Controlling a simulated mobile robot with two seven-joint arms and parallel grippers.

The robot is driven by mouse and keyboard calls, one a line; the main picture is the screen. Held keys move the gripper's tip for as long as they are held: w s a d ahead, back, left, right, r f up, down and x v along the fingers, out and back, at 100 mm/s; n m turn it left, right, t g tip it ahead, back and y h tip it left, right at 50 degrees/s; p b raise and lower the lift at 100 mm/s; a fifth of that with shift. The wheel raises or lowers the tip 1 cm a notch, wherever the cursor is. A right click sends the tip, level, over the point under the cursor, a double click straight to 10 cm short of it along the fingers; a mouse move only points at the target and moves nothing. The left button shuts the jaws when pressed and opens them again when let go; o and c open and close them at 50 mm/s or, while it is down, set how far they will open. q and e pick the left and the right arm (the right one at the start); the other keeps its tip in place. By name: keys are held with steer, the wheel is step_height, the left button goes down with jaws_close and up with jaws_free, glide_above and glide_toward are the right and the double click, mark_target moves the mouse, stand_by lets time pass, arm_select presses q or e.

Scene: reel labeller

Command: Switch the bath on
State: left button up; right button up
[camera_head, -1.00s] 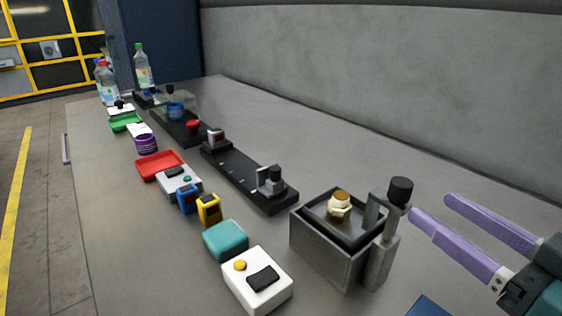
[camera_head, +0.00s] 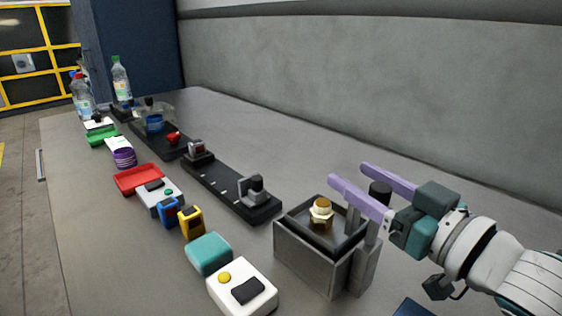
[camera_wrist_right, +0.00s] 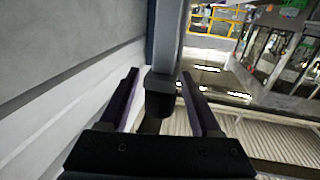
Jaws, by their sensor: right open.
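The bath, taken to be the grey open-topped metal box (camera_head: 308,262), stands on the bench at lower right. A brass and cream fitting (camera_head: 321,213) sits inside it. On its right side is an upright grey post with a black knob (camera_head: 381,190). My right gripper (camera_head: 350,174) is open and empty, its lilac fingers level above the box's right rear side, by the knob. In the right wrist view the black knob (camera_wrist_right: 160,95) shows between the two open fingers; whether either touches it I cannot tell. My left gripper is out of view.
A white box with a yellow button (camera_head: 242,288) and a teal block (camera_head: 209,253) stand left of the bath. A black rail (camera_head: 222,185), a red tray (camera_head: 138,179) and bottles (camera_head: 121,80) lie farther back. A grey wall bounds the bench; bench behind the bath is clear.

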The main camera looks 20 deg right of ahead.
jaws_close()
stand_by(0.5)
stand_by(0.8)
